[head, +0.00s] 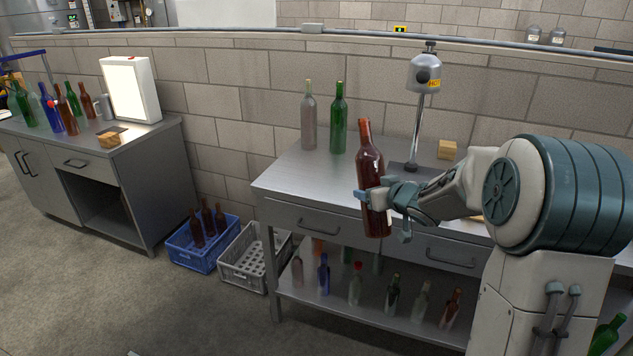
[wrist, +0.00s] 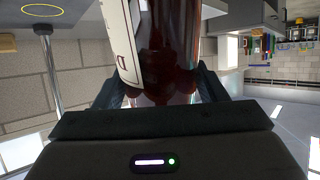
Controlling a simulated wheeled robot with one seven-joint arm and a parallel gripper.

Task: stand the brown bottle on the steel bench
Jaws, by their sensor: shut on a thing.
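My gripper (head: 378,198) is shut on the brown bottle (head: 368,160) in the head view. The bottle is upright or slightly tilted, with its neck up, and shows in front of the steel bench (head: 276,178). Whether its base is over the bench top or off its front edge is hard to tell. In the wrist view the brown bottle (wrist: 168,50) fills the space between the two dark fingers, with a pale label on its left side.
A clear bottle (head: 308,118) and a green bottle (head: 338,120) stand at the bench's back left. The bench's front left is bare. Crates (head: 245,262) stand on the floor.

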